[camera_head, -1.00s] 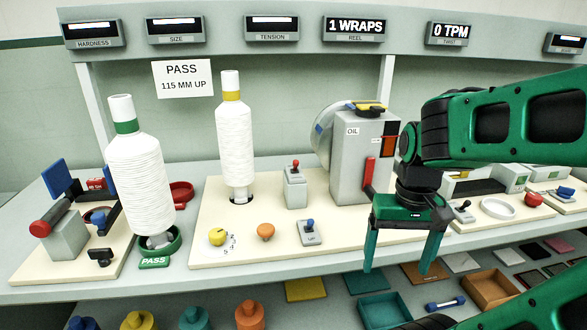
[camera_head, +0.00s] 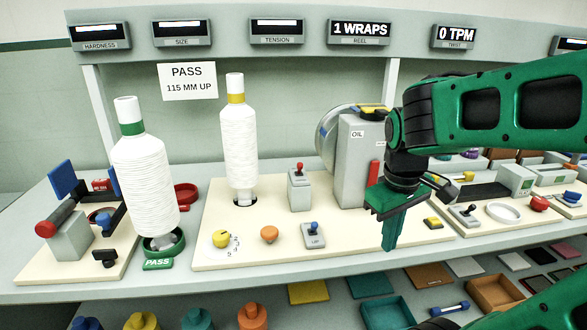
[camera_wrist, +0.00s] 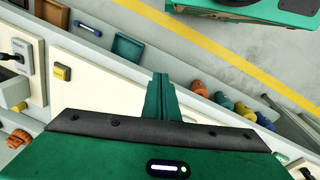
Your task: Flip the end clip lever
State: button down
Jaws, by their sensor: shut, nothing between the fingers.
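My gripper (camera_head: 390,240) is shut and empty, with its fingers pointing down near the front edge of the bench, in front of the grey oil machine (camera_head: 352,165). Its closed fingers also show in the wrist view (camera_wrist: 160,92). No lever is labelled as the end clip, so I cannot tell which one it is. A black clip-like piece (camera_head: 104,255) stands on the left board.
Two white-wound bobbins (camera_head: 146,185) (camera_head: 238,145) stand upright on the bench. A yellow dial (camera_head: 221,239), an orange knob (camera_head: 269,234) and a yellow button (camera_head: 432,222) sit along the front. Trays and spools fill the shelf below. Open space lies before the bench.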

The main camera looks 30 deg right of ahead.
aim_at(300, 169)
jog(key=w+a+r+n+t+h, duration=0.1)
jog(key=w+a+r+n, duration=0.2)
jog(key=w+n, duration=0.4)
jog(key=w+a+r+n+t+h, duration=0.1)
jog(key=w+a+r+n, duration=0.3)
jog(key=w+n, duration=0.4)
jog(key=w+a+r+n+t, duration=0.3)
jog(key=w+a+n, duration=0.3)
jog(key=w+n, duration=0.2)
jog(key=shift+w+r+n+h, duration=0.25)
jog(key=shift+r+n+h, duration=0.2)
jog(key=shift+n, duration=0.55)
jog(key=w+d+f, duration=0.6)
jog(key=w, duration=0.1)
jog(key=shift+d+f, duration=0.15)
jog(key=shift+f, duration=0.15)
jog(key=shift+w+r, duration=0.1)
jog(key=shift+w, duration=0.05)
